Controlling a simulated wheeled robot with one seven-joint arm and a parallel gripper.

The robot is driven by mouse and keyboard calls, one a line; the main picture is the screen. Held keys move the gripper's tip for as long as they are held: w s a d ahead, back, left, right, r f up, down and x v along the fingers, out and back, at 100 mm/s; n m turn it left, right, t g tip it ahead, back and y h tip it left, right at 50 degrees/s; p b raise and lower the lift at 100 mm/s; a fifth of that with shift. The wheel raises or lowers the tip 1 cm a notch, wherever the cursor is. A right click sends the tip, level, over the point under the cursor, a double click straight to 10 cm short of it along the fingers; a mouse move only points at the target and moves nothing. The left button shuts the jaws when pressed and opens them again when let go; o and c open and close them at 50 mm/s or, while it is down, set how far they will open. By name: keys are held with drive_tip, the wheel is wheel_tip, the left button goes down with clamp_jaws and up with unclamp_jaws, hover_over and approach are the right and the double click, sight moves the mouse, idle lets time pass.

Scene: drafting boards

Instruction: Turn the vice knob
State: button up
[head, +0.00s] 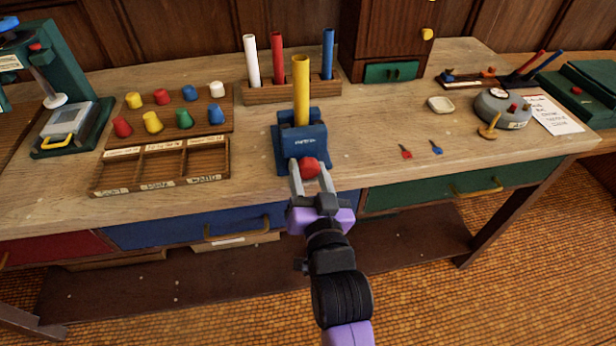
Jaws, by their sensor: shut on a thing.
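The vice (300,140) is a blue block near the front edge of the bench, with a yellow tube (301,90) standing upright in it. Its red knob (309,167) is on the front face, low down. My gripper (312,174) reaches in from the front, with one grey finger on each side of the knob, and is shut on it. The fingers hide parts of the knob's sides. The knob's turn angle cannot be told.
A wooden rack (262,92) with white, red and blue tubes stands behind the vice. A compartment tray (160,168) and a pegboard of coloured pegs (170,132) lie left. Small red (405,151) and blue (436,147) pieces lie right. Bench space beside the vice is clear.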

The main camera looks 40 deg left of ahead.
drive_tip(key=n, duration=0.1)
drive_tip(key=n+b, duration=0.1)
drive_tip(key=n, duration=0.1)
drive_tip(key=n+b, duration=0.1)
drive_tip(key=shift+f+n, duration=0.3)
drive_tip(key=n+b, duration=0.2)
drive_tip(key=n, duration=0.1)
drive_tip(key=shift+n, duration=0.3)
drive_tip(key=n+b, duration=0.1)
drive_tip(key=n, duration=0.2)
drive_tip(key=shift+w+d+n+b, duration=0.1)
drive_tip(key=shift+n+b, duration=0.2)
drive_tip(key=shift+b, duration=0.1)
drive_tip(key=n+b, duration=0.2)
drive_tip(key=n, duration=0.2)
drive_tip(key=shift+r+n, duration=0.15)
drive_tip(key=shift+n, duration=0.15)
drive_tip(key=n+b, duration=0.2)
drive_tip(key=n, duration=0.4)
drive_tip(key=shift+w+d+b, duration=0.1)
drive_tip(key=shift+b, duration=0.2)
drive_tip(key=shift+r+n+b, duration=0.2)
drive_tip(key=shift+n+b, duration=0.45)
drive_tip(key=shift+n, duration=1.35)
drive_tip(key=o, duration=1.4)
drive_tip(key=shift+r, duration=0.1)
drive_tip(key=shift+c, duration=0.2)
